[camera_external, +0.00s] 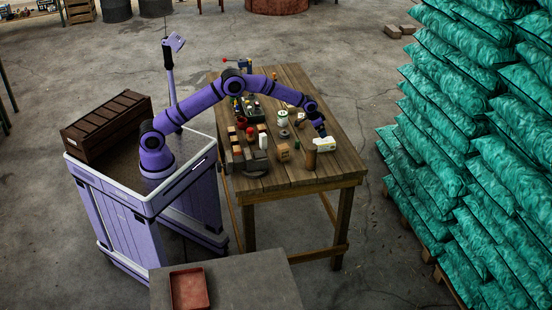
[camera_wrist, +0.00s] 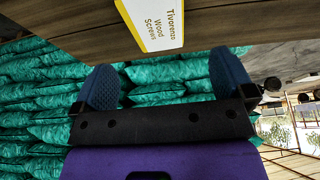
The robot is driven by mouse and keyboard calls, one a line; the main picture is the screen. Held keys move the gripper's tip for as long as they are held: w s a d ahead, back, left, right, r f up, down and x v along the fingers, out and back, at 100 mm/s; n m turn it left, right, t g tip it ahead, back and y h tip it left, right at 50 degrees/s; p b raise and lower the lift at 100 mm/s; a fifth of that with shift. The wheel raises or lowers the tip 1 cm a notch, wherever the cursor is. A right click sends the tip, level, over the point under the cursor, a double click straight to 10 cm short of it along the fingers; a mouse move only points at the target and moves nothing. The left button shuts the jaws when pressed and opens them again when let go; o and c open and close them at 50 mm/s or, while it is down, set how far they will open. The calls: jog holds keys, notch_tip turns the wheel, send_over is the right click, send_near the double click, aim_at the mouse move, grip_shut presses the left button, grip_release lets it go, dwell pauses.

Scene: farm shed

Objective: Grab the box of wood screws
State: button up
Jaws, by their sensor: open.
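The box of wood screws (camera_wrist: 155,22) is white with a yellow edge, and its printed label reads "Wood Screws" in the wrist view. In the outside view the box (camera_external: 325,145) lies on the wooden table (camera_external: 335,168) near its right edge. My gripper (camera_wrist: 160,82) is open, with its two blue fingertips spread and nothing between them. The box is just beyond the fingertips, roughly centred between them in the wrist view. In the outside view my gripper (camera_external: 322,131) is right at the box, on its far side; whether they touch is unclear.
A brown cylinder (camera_external: 310,157) stands close left of the box. Several small jars, blocks and a white bottle (camera_external: 263,141) crowd the table's middle. Stacked green sacks (camera_external: 450,150) rise right of the table. The table's near right corner is clear.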

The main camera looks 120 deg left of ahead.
aim_at(323, 141)
jog(key=x, duration=0.5)
jog(key=shift+f, duration=0.1)
jog(key=f, duration=0.4)
jog(key=shift+w+a+f, duration=0.15)
jog(key=shift+w+f, duration=0.1)
jog(key=shift+w, duration=0.15)
jog(key=shift+w+a+f, duration=0.15)
jog(key=shift+a+f, duration=0.05)
jog(key=shift+f, duration=0.25)
jog(key=shift+f, duration=0.15)
jog(key=shift+c, duration=0.2)
